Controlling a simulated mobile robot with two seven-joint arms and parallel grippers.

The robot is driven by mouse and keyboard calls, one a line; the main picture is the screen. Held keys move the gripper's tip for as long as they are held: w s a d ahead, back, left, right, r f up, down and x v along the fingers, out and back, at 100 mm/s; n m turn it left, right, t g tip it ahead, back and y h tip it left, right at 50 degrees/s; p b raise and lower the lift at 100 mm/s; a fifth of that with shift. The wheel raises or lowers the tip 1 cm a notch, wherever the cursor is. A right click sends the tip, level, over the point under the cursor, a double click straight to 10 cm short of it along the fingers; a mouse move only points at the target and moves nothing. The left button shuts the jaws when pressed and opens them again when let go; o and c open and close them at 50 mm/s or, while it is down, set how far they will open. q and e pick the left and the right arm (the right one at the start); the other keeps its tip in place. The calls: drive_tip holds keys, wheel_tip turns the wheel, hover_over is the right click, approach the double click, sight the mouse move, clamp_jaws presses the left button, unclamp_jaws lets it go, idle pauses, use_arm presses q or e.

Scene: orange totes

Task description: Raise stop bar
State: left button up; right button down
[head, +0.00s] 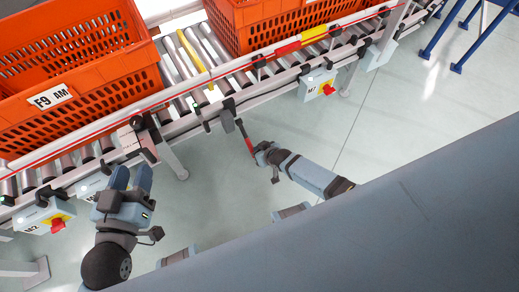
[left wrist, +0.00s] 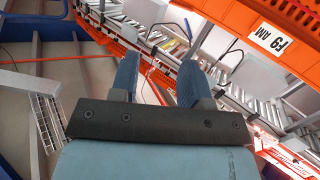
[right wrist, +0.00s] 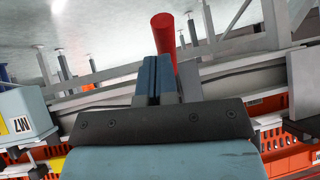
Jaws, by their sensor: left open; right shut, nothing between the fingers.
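A yellow bar (head: 193,51), which looks like the stop bar, lies between the conveyor rollers, between the two orange totes. I cannot tell its height against the rollers. A lever with a red handle (head: 247,143) sticks out from the conveyor's near side; the handle also shows in the right wrist view (right wrist: 163,38). My right gripper (head: 261,150) is shut and empty, close by the handle's outer end; whether they touch is unclear. My left gripper (head: 132,174) is open and empty in front of the conveyor, below the left tote (head: 100,98).
The right tote (head: 262,28) stands farther along the rollers. Control boxes with red knobs, M7 (head: 313,84) and M2 (head: 38,216), hang on the near rail. A conveyor leg (head: 172,158) stands between my arms. The floor in front is clear.

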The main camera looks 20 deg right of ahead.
use_arm(q)
drive_tip(key=shift+d+r, duration=0.3)
drive_tip(key=shift+r, duration=0.2)
use_arm(e)
drive_tip(key=shift+w+f, duration=0.2)
drive_tip(key=shift+f, duration=0.35)
use_arm(q)
drive_tip(key=shift+r, duration=0.15)
drive_tip(key=s+a+f+g+y+p, duration=0.3)
drive_tip(key=f+p, duration=0.3)
drive_tip(key=f, duration=0.1)
drive_tip(key=shift+s+f+g, duration=0.3)
drive_tip(key=shift+f+g, duration=0.05)
drive_tip(key=shift+g, duration=0.05)
use_arm(e)
drive_tip(key=s+d+r, duration=0.2)
drive_tip(key=s+r, duration=0.1)
drive_tip(key=s, duration=0.2)
drive_tip(key=s+d+r, duration=0.2)
drive_tip(key=s+r, duration=0.1)
drive_tip(key=s, duration=0.3)
drive_tip(key=shift+d, duration=0.4)
drive_tip(key=shift+f, duration=0.1)
